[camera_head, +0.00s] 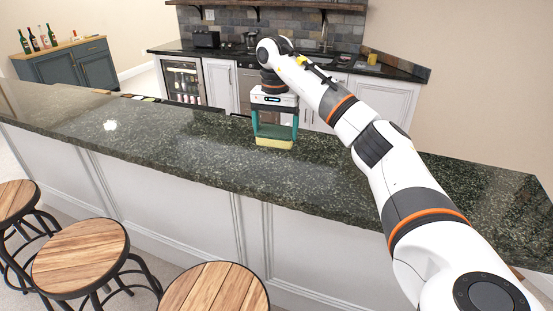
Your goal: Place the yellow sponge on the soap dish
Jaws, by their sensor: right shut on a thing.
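My right gripper (274,137) points down over the dark green granite bar counter (190,150). Its teal fingers are shut on the yellow sponge (274,143), which shows as a pale yellow block between and below the fingertips. The sponge is at or just above the counter top; I cannot tell whether it touches. I cannot make out the soap dish in this view; my right arm covers part of the counter and the back sink area. My left gripper is not in view.
The counter left of the gripper is mostly clear. Several wooden-topped stools (80,257) stand in front. Behind are a back counter (225,50) with a faucet (323,45), a small yellow item (372,59), a glass-front fridge (183,82) and a blue cabinet with bottles (70,68).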

